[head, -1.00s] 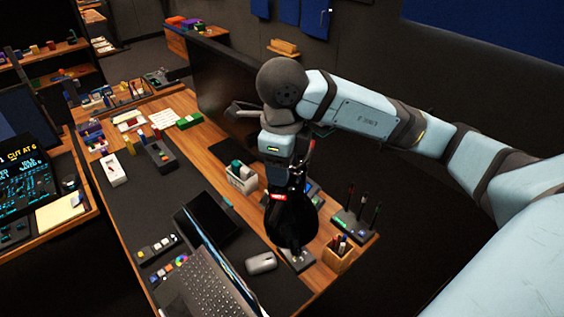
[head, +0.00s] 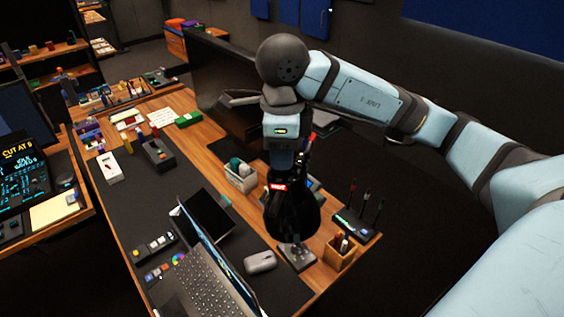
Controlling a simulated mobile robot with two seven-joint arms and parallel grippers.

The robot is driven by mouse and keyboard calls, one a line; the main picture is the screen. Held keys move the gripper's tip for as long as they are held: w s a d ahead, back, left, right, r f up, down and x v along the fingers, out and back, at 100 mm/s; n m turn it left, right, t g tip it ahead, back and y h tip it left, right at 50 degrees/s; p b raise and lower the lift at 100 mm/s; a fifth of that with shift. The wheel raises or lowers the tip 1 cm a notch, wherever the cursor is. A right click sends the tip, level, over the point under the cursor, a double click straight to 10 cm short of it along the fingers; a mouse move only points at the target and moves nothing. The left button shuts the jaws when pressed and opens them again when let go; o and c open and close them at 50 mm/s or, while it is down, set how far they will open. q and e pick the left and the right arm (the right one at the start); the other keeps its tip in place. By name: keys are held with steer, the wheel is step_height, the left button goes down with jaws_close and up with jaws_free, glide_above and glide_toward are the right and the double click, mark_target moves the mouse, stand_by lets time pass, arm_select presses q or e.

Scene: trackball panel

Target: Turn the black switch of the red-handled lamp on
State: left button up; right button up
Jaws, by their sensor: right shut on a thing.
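My right gripper (head: 292,240) points down over a small grey panel (head: 299,259) near the desk's right edge. Its black body hides the back of the panel. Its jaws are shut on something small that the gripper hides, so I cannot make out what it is. I cannot pick out a red-handled lamp or its black switch. The red patch at the top of the gripper looks like a label on it. My left gripper is not in view.
A wooden pen box (head: 340,256) stands close to the panel's right. A grey mouse (head: 260,262) and an open laptop (head: 208,285) lie to its left. The dark mat's middle is mostly clear.

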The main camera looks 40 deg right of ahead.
steer(key=n+b, duration=0.2)
steer(key=b, duration=0.1)
steer(key=shift+w+f+n, duration=0.1)
steer(key=shift+f+n, duration=0.1)
steer(key=shift+n, duration=0.2)
steer(key=shift+n+g+b, duration=0.3)
steer(key=shift+n+b, duration=0.35)
steer(key=shift+n, duration=0.15)
steer(key=shift+r+n+b, duration=0.1)
steer(key=shift+n+b, duration=0.6)
steer(key=shift+n, duration=0.5)
steer(key=shift+r+n+g+b, duration=0.1)
steer(key=shift+n+g+b, duration=0.3)
steer(key=shift+n, duration=0.7)
steer(key=o, duration=0.9)
steer(key=shift+r, duration=0.15)
steer(key=r, duration=0.4)
steer(key=w+r, duration=0.1)
steer(key=r, duration=0.4)
steer(key=w+d+r+p, duration=0.1)
steer(key=r, duration=0.3)
steer(key=shift+r, duration=0.2)
